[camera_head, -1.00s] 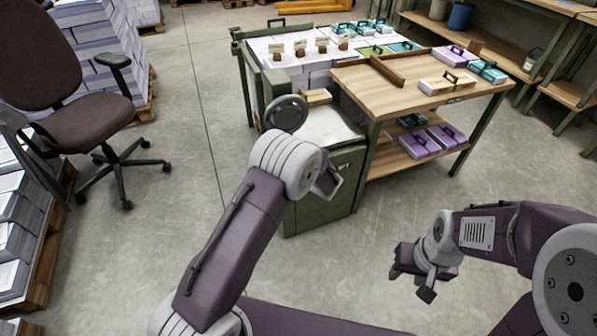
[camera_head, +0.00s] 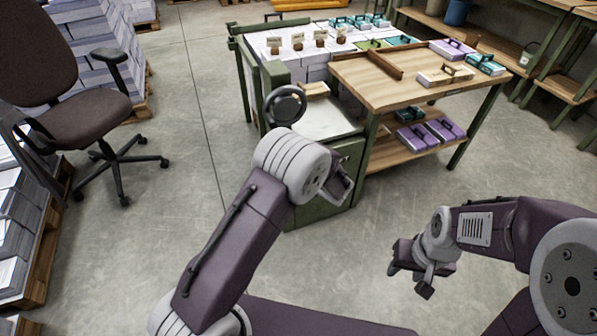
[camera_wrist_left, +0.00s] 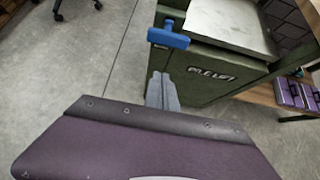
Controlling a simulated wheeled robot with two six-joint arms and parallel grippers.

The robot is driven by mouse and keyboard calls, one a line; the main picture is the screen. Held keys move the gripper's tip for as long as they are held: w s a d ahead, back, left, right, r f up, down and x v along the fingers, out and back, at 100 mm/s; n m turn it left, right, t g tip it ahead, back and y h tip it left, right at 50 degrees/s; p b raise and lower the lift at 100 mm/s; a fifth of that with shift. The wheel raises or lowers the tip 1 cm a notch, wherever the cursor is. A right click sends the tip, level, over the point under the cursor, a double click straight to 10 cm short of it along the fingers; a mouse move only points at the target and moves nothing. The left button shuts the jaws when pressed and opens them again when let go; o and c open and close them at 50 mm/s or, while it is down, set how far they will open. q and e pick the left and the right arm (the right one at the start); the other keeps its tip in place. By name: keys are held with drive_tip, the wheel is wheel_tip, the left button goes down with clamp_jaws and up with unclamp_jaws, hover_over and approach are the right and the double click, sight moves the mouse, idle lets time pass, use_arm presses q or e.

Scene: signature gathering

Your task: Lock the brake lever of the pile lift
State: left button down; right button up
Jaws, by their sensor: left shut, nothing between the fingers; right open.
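The pile lift is a green cabinet (camera_head: 322,212) with a pale top plate and a grey handwheel (camera_head: 285,105). In the left wrist view, its front (camera_wrist_left: 215,85) carries a "PILE LIFT" label. A blue lever (camera_wrist_left: 168,37), which I take as the brake lever, sticks out at the front's upper left corner. In the head view my left arm hides it. My left gripper (camera_wrist_left: 161,76) is shut and empty, its tips in line below the lever; a gap seems to show between them. My right gripper (camera_head: 409,279) is open and empty over the floor, far right of the lift.
A wooden-topped table (camera_head: 415,85) with boxes stands right of the lift, with a lower shelf of purple cases (camera_head: 428,134). An office chair (camera_head: 70,105) and paper stacks on pallets are at left. The floor between (camera_head: 180,200) is clear.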

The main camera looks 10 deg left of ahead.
use_arm(q)
drive_tip(key=p+v, duration=0.1)
drive_tip(key=v, duration=0.4)
drive_tip(key=shift+r, duration=0.2)
drive_tip(key=shift+a, duration=0.1)
